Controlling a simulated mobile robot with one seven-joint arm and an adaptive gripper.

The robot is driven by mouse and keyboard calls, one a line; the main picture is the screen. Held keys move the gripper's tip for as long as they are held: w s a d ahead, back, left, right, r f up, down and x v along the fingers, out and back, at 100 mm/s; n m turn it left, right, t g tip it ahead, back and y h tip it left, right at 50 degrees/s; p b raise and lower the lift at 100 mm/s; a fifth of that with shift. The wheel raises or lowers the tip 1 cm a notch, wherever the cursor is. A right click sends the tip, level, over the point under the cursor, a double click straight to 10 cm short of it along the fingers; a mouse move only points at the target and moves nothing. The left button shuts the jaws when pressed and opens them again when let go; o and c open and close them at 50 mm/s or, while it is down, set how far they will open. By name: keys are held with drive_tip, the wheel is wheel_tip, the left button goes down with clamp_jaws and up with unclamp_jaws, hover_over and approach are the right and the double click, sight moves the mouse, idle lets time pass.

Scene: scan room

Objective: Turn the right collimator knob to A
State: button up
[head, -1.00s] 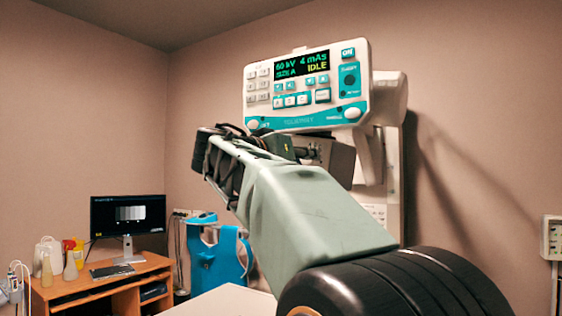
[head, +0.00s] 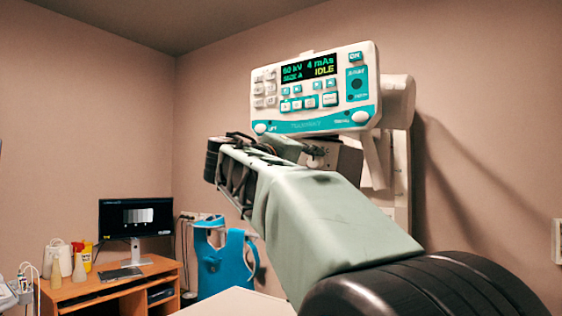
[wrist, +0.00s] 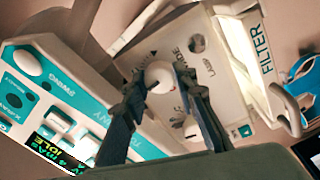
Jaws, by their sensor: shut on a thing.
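My gripper (wrist: 160,74) has its two dark fingers on either side of a white round collimator knob (wrist: 160,78) in the wrist view and is shut on it. A second white knob (wrist: 191,128) shows lower down, partly behind the right finger. The collimator face (wrist: 222,97) is white, with WIDE and LAMP lettering and a FILTER label; it appears strongly rotated. I cannot read a letter A at the held knob. In the head view the collimator (head: 345,160) sits below the console, and my arm hides most of its front and the fingers.
The white and teal console (head: 316,92) above shows 60 kV, 4 mAs and IDLE. It lies close to my gripper in the wrist view. A blue apron (head: 222,262) and a wooden desk (head: 100,287) with a monitor (head: 136,217) stand at the left.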

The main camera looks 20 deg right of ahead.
drive_tip(key=shift+n, duration=0.7)
drive_tip(key=o, duration=1.2)
drive_tip(key=shift+c, duration=0.2)
drive_tip(key=v, duration=0.7)
drive_tip(key=shift+s+a, duration=0.2)
drive_tip(key=shift+f, duration=0.1)
